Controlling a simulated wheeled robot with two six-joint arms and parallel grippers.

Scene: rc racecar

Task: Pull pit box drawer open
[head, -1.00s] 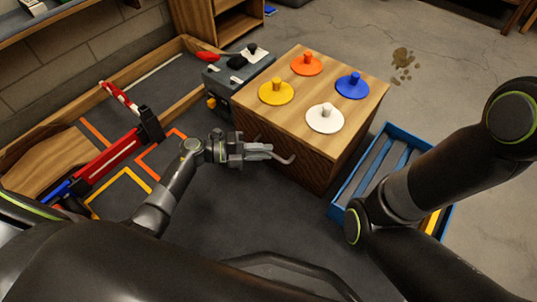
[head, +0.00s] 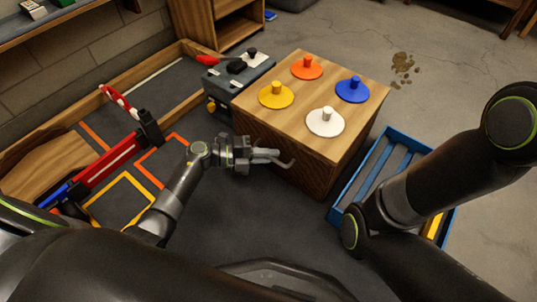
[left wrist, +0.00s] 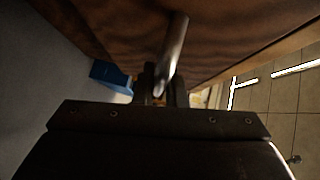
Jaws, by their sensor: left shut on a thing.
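The wooden box (head: 310,160) stands at the middle of the head view, with a patterned dark front face. I take it to be the pit box. A bent metal handle (head: 287,163) sticks out from its front; it also shows in the left wrist view (left wrist: 173,50), close against the brown wood. My left gripper (head: 268,157) is at the front face, shut on the handle; its fingers (left wrist: 160,85) sit at the bar in the wrist view. No open gap of a drawer is visible; the drawer's outline cannot be made out. My right gripper is out of view.
Orange (head: 306,70), yellow (head: 276,98), blue (head: 352,92) and white (head: 324,122) knobbed discs sit on the box top. A grey toolbox (head: 226,95) is close on its left, a blue tray (head: 345,190) on its right.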

